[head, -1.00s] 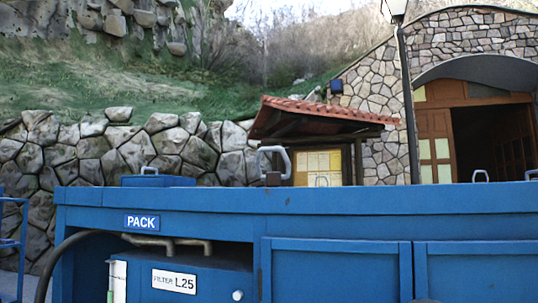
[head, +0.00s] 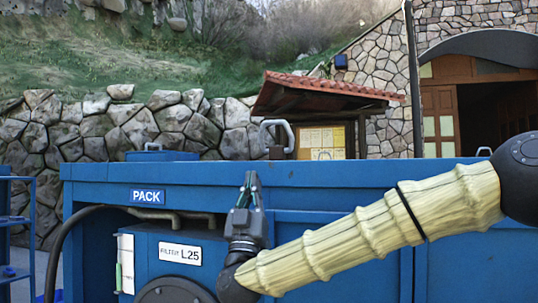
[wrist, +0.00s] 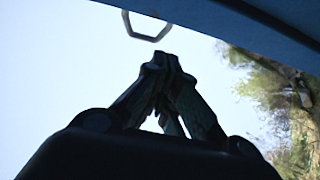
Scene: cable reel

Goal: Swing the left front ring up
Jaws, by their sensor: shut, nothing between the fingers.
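In the head view the largest grey ring (head: 277,128) stands above the cabinet top on a dark mount, a little right of my fingertips. I cannot tell for certain that it is the left front ring. Its lower part is partly hidden.
The blue cabinet (head: 345,175) fills the front. Smaller rings show at its top, left (head: 152,146) and right (head: 484,150). A dark hose (head: 68,230) and pipes (head: 155,214) run along its left side. A blue rack (head: 15,235) stands far left. The air above the cabinet is open.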

